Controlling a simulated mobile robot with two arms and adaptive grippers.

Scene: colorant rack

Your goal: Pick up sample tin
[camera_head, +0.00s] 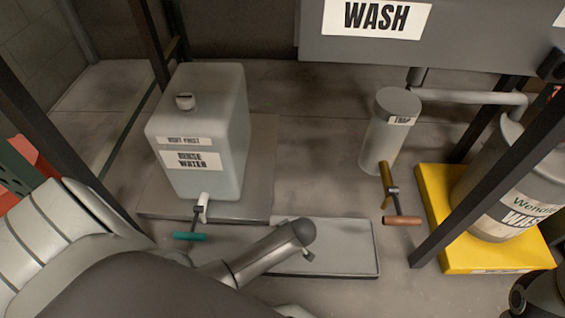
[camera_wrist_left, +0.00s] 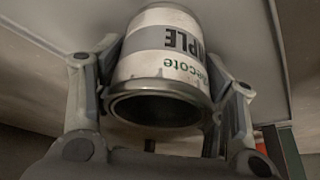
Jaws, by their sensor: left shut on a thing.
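The sample tin (camera_wrist_left: 160,62) fills the upper middle of the left wrist view. A dark, recessed end with a metal rim faces the camera. My left gripper (camera_wrist_left: 163,75) is shut on the tin, with one finger on each side of it. Neither the tin nor the left fingers can be made out in the head view, where an arm of mine crosses the lower left. My right gripper is not clearly in view.
A rinse water container (camera_head: 205,135) with a green-handled tap stands left. A flat grey tray (camera_head: 345,250) lies in the lower middle. A grey cylinder (camera_head: 385,135) hangs near a "WASH" tank (camera_head: 350,50). A drum (camera_head: 495,210) stands on a yellow tray (camera_head: 437,225). Dark posts frame both sides.

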